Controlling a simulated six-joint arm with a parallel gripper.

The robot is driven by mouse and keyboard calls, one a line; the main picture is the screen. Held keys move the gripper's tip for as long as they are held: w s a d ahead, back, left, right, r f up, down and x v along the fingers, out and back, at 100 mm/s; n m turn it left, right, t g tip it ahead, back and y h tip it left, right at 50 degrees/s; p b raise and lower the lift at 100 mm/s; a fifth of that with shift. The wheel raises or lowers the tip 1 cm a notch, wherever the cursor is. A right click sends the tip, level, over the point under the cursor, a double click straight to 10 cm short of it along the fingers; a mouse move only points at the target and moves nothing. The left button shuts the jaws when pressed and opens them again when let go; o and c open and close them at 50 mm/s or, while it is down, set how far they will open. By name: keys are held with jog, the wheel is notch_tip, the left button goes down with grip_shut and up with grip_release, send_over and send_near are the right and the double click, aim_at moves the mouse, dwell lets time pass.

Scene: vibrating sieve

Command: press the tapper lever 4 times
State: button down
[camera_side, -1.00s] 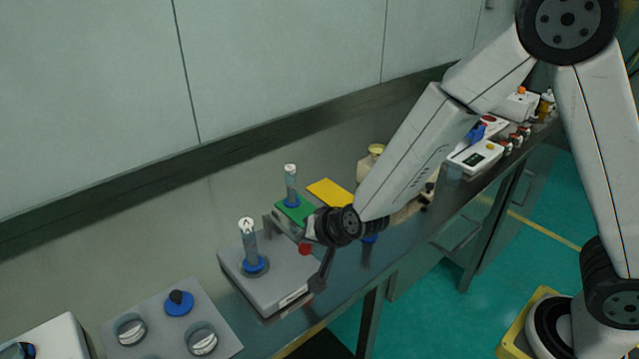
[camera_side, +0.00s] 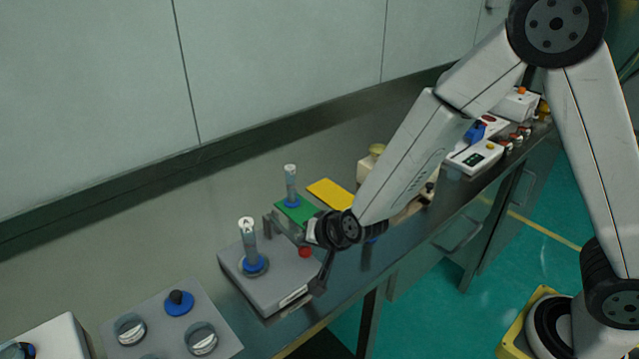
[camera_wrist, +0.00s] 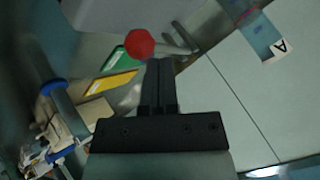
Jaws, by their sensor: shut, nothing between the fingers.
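The tapper lever ends in a red ball knob (camera_side: 305,252) at the front of the grey sieve unit (camera_side: 262,290). In the wrist view, the red knob (camera_wrist: 139,43) sits at the upper middle, with a grey rod running right from it. My gripper (camera_wrist: 160,64) is shut and empty, its dark fingertips close beside the knob's lower right edge. I cannot tell whether they touch it.
A clear column (camera_side: 248,240) with a blue ring stands left of the lever; another (camera_side: 291,185) stands behind. Green (camera_side: 295,210) and yellow (camera_side: 331,194) plates lie behind the knob. A knob panel (camera_side: 172,325) is at the front left. Open bench lies toward the wall.

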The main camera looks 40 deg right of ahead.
jog(key=shift+f, duration=0.6)
dwell(1.1)
jog(key=shift+r, duration=1.7)
jog(key=shift+r, duration=0.15)
jog(key=shift+r, duration=2.35)
jog(key=shift+r, duration=0.15)
dwell(0.8)
jog(key=shift+r, duration=1.75)
